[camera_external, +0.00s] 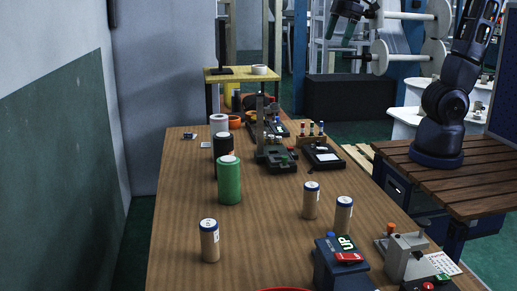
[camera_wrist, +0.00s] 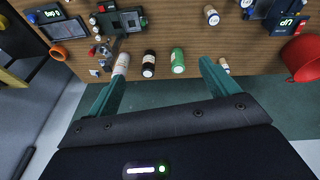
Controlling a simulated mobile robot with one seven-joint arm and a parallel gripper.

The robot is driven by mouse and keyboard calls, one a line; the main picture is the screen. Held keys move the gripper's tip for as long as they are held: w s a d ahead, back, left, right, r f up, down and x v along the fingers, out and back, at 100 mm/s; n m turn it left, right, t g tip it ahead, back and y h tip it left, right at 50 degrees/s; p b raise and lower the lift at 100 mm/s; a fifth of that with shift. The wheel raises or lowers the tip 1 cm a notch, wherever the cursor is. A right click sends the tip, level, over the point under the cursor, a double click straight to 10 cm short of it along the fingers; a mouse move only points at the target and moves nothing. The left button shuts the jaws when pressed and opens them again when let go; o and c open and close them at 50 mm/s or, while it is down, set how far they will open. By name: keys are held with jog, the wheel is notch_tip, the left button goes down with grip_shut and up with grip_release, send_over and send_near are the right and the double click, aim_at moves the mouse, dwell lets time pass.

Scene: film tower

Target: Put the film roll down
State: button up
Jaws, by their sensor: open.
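My gripper (camera_external: 341,31) is raised at the top of the external view, above and beyond the table. In the wrist view its two teal fingers stand wide apart with nothing between them (camera_wrist: 163,73). Upright rolls stand on the wooden table (camera_external: 265,230): a green roll (camera_external: 229,180), a black roll (camera_external: 222,148) behind it and a white roll (camera_external: 218,124) farther back. Three brown rolls with blue tops stand nearer, at front left (camera_external: 209,241), middle (camera_external: 311,201) and right (camera_external: 344,215). The wrist view shows the green roll (camera_wrist: 178,61) and black roll (camera_wrist: 148,63) beyond the fingers.
A blue device marked UP (camera_external: 335,265) and a grey machine (camera_external: 408,258) stand at the front right. Dark devices (camera_external: 277,157) and a small rack (camera_external: 312,141) crowd the far end. A red bowl (camera_wrist: 302,58) sits at the table edge. The table's left middle is clear.

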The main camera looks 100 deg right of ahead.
jog(key=s+a+f, duration=0.2)
jog(key=s, duration=0.6)
jog(key=s+a+f+m+t, duration=0.1)
jog(key=s+a+f, duration=0.1)
jog(key=s, duration=0.6)
jog(key=shift+s+a+f+y, duration=0.15)
jog(key=shift+s+a+y, duration=0.1)
jog(key=shift+y, duration=0.15)
dwell(2.9)
